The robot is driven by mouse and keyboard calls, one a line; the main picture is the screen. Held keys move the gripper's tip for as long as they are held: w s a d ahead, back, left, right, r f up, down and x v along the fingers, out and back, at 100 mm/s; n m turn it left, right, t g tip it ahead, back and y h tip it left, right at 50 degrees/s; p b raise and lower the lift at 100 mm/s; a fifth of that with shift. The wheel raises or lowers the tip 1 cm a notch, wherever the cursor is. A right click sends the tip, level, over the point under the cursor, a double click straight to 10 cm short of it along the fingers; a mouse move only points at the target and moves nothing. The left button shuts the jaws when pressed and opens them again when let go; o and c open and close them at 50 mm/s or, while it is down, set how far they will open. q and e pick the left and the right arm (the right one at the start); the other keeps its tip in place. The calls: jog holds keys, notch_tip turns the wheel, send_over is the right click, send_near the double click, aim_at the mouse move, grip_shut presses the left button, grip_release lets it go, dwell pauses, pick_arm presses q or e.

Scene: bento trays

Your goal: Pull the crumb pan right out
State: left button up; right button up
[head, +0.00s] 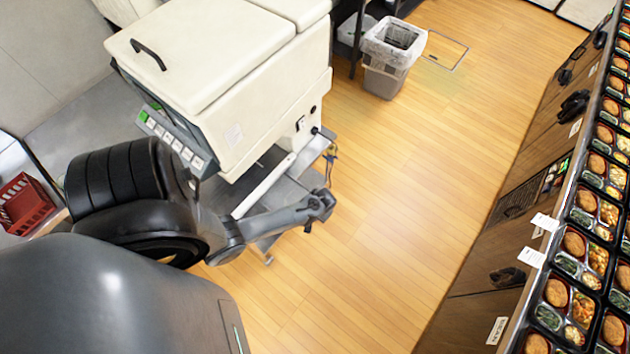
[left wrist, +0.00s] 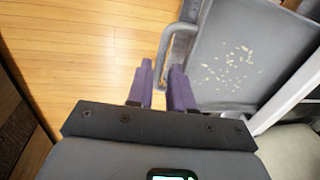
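The crumb pan (left wrist: 240,60) is a shallow grey tray with pale crumbs scattered on it, at the upper right of the left wrist view. Its grey looped handle (left wrist: 172,38) sticks out on its left side. In the head view the pan (head: 285,198) shows beside the cream machine's lower rail, partly covered by my arm. My left gripper (left wrist: 162,80) has purple fingers standing apart, with the near end of the handle between their tips; a small gap seems to show. The fingers (head: 329,158) look small at the pan's right end in the head view. My right gripper is out of view.
The cream machine (head: 225,65) stands over the pan's upper side. A lined waste bin (head: 388,70) stands behind. The wooden floor (head: 400,190) right of the pan is clear up to a counter of bento trays (head: 575,270). A red basket (head: 25,203) is at far left.

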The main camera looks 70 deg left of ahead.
pick_arm(q)
jog(key=shift+r, duration=0.1)
notch_tip(320, 180, up, 10)
jog(key=w+d+p, duration=0.1)
jog(key=p, duration=0.1)
jog(key=shift+d+r, duration=0.25)
jog(key=shift+d, duration=0.05)
dwell(0.4)
jog(key=s+d+r+m+p, duration=0.2)
jog(key=s+d+r+p, duration=0.25)
jog(key=s+r, duration=0.2)
jog(key=w+d+r+m+t+h+p, duration=0.15)
jog(key=d+r, duration=0.25)
jog(key=r, duration=0.5)
jog(key=w+d+r+m+t+p, duration=0.1)
jog(key=d+r+m+t, duration=0.15)
jog(key=r, duration=0.65)
jog(key=w+d+r+m+t+h+p, duration=0.15)
jog(key=d+r, duration=0.25)
jog(key=r, duration=0.5)
notch_tip(320, 180, down, 58)
jog(key=s+y+b, duration=0.1)
jog(key=b, duration=5.6)
jog(key=shift+m+g+b, duration=0.35)
jog(key=shift+g, duration=0.1)
